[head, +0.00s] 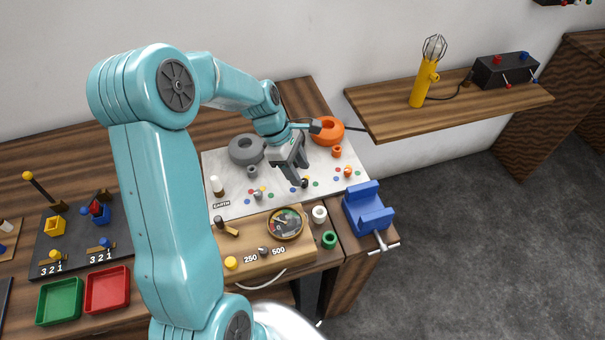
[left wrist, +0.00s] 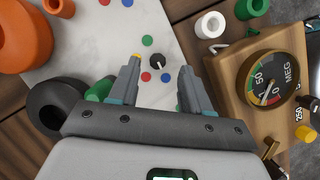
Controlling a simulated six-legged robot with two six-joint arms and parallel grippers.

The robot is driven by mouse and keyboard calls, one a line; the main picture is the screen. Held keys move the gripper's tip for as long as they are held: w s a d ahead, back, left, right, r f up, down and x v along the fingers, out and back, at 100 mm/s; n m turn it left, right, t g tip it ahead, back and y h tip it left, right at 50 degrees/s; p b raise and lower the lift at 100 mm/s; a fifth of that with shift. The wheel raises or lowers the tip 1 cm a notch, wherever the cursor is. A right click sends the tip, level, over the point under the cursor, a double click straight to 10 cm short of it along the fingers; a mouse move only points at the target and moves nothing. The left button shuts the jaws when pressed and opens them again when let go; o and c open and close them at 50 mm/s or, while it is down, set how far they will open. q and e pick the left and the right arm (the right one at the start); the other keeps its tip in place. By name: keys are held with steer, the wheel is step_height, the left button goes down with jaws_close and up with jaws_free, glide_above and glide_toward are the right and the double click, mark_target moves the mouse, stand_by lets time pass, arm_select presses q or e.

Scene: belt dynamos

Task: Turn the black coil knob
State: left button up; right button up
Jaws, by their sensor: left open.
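The black coil knob (head: 304,183) is a small dark knob on the white board (head: 318,180), with coloured dots around it. In the left wrist view the black knob (left wrist: 157,60) shows between my two fingertips, with red, blue and green dots near it. My left gripper (head: 297,178) is open and points down at the board, right by the knob. In the left wrist view the fingers of my left gripper (left wrist: 160,65) stand apart, one on each side of the knob in the picture. I cannot tell whether they touch it. My right gripper is not in view.
A grey coil (head: 246,149) and an orange coil (head: 327,131) stand behind on the board. A grey knob (head: 258,195) and an orange knob (head: 348,172) flank the black one. A dial gauge (head: 285,223) sits in front, and a blue vise (head: 368,209) at right.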

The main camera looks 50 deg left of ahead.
mark_target(304, 181)
arm_select(q)
steer(key=shift+x, duration=1.15)
steer(key=shift+a+f, duration=0.1)
steer(key=shift+f, duration=0.35)
steer(key=shift+w+f, duration=0.1)
steer(key=shift+w, duration=0.05)
steer(key=shift+c, duration=0.6)
jaws_close()
